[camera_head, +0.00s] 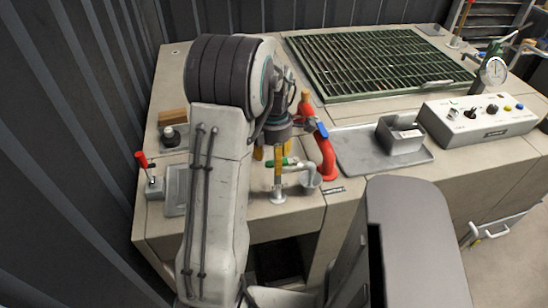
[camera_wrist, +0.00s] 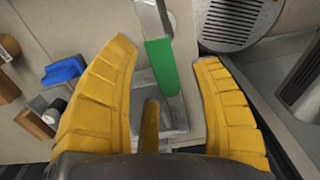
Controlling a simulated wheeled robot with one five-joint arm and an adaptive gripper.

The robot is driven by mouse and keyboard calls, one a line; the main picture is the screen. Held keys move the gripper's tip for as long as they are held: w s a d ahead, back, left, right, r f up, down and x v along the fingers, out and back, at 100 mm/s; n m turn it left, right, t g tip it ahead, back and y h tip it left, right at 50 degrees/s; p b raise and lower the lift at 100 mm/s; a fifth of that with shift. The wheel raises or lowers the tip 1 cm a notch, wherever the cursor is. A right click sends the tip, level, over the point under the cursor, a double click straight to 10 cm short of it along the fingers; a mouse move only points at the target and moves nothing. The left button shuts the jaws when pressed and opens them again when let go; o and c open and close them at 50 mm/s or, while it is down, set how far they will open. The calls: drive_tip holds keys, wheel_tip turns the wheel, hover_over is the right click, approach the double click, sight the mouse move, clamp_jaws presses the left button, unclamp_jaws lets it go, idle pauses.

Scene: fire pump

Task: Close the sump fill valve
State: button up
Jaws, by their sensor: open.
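My gripper (camera_head: 270,158) points down just above the tap, partly hidden by my arm. In the wrist view the green handle (camera_wrist: 162,66) lies between the two open yellow fingers of my gripper (camera_wrist: 165,54), with a visible gap on each side. A narrow yellow piece (camera_wrist: 150,126) shows below the handle's end. No readable label tells which valve this is.
A red pipe (camera_head: 326,155) with a blue handle (camera_head: 321,131) rises close to the right of my gripper. A red lever (camera_head: 142,160) stands at the left. A green grating (camera_head: 370,60) and control box (camera_head: 480,117) lie farther back and right.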

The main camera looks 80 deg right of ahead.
drive_tip(key=shift+o, duration=0.2)
clamp_jaws()
idle(0.4)
